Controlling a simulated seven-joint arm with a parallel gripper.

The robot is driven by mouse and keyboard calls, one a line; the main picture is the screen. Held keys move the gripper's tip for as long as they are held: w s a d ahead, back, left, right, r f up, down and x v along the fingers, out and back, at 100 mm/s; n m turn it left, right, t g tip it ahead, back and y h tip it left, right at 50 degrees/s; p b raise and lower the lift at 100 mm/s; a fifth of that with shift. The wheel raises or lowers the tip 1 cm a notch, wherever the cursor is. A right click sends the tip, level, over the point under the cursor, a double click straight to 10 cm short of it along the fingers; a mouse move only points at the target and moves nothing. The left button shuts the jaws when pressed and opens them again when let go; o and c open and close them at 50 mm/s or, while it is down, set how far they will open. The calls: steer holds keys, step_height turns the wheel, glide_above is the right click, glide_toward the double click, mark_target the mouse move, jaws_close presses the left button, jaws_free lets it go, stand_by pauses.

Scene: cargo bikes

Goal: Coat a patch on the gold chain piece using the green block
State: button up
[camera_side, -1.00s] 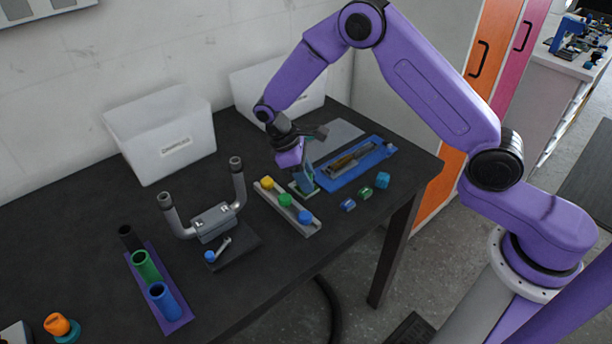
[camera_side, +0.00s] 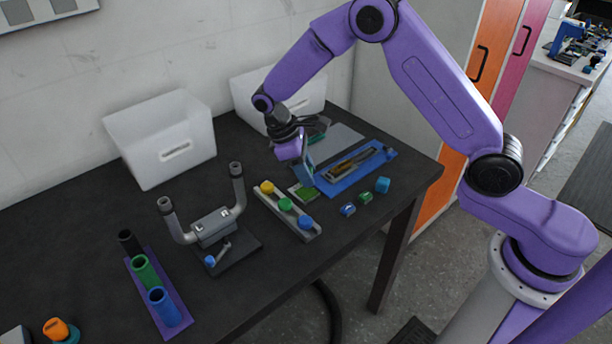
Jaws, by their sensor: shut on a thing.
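My gripper (camera_side: 299,152) is at the back right of the table, tilted down and shut on a thin blue-green piece (camera_side: 309,170). The piece hangs just above or beside a flat green pad (camera_side: 303,193); I cannot tell whether they touch. A gold strip, likely the chain piece (camera_side: 352,163), lies with a dark-and-grey part on a blue tray (camera_side: 344,186), right of my gripper. A small green block (camera_side: 365,198) sits on the table between a blue block (camera_side: 347,210) and a teal block (camera_side: 383,185). The jaw tips are too small to see clearly.
A grey rack (camera_side: 262,208) with yellow, green and blue knobs stands left of the pad. A grey handlebar stand (camera_side: 212,226), a purple tube holder (camera_side: 180,318) and two white bins (camera_side: 160,130) are farther left and behind. The table's front edge is clear.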

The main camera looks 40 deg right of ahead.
steer(key=shift+r, duration=1.75)
